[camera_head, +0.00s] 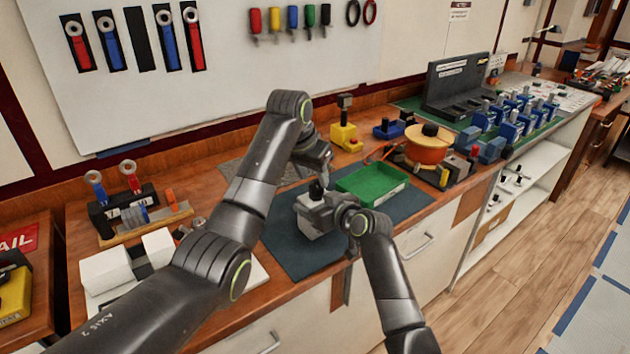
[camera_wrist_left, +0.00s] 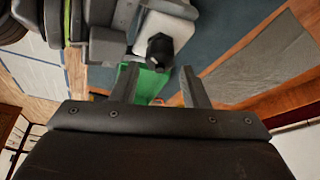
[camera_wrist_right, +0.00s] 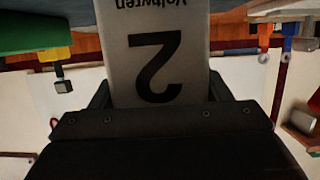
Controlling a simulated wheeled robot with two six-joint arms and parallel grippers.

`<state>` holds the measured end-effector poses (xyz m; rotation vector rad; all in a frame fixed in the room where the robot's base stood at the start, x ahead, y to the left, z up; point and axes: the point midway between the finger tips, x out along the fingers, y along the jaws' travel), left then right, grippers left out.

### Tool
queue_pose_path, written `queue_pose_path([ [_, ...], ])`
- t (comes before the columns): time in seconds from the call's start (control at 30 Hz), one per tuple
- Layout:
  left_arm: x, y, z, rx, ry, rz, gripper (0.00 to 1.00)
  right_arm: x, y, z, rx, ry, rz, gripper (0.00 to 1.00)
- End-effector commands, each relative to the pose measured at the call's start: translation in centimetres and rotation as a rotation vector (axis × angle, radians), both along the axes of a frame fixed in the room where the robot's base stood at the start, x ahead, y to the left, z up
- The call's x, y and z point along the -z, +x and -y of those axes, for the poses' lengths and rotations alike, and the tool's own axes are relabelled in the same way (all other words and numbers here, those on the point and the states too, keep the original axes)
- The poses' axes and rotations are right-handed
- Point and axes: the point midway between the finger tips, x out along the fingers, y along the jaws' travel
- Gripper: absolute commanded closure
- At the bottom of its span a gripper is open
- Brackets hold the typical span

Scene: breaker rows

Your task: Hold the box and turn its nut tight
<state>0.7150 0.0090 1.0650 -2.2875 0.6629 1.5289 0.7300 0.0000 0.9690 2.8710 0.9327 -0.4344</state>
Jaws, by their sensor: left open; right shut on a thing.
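A light grey box (camera_head: 310,222) with a black nut (camera_head: 316,191) on top stands on the dark mat. My right gripper (camera_head: 328,212) is shut on the box from its right side. The right wrist view shows the box's face (camera_wrist_right: 155,60), marked with a large 2, between the fingers. My left gripper (camera_head: 314,168) is above the nut, open and empty. In the left wrist view the nut (camera_wrist_left: 160,47) lies beyond the open fingers (camera_wrist_left: 158,84), apart from them. How tight the nut sits cannot be told.
A green tray (camera_head: 372,185) stands on the dark mat (camera_head: 285,250) right of the box. An orange round container (camera_head: 427,150) and a yellow block with a knob (camera_head: 345,135) are behind it. White boxes (camera_head: 105,270) lie at the left. The mat's front part is clear.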

Motion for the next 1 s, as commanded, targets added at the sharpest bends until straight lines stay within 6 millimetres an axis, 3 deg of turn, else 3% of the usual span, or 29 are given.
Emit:
queue_pose_path([
  [0.23,2.3,0.8,0.5,0.0,0.001,-0.001,0.59,0.0,0.0,0.0,0.001,0.0,0.002,0.66],
  [0.57,2.6,0.9,0.6,0.0,0.0,0.0,0.59,0.0,0.0,0.0,0.001,0.0,0.002,0.66],
  [0.8,2.6,0.9,0.6,0.0,0.0,0.0,0.89,0.0,0.0,0.0,0.001,0.0,0.002,0.66],
  [1.0,2.6,0.9,0.6,0.01,0.0,0.0,0.91,0.0,0.0,0.0,0.001,0.0,0.002,0.66],
])
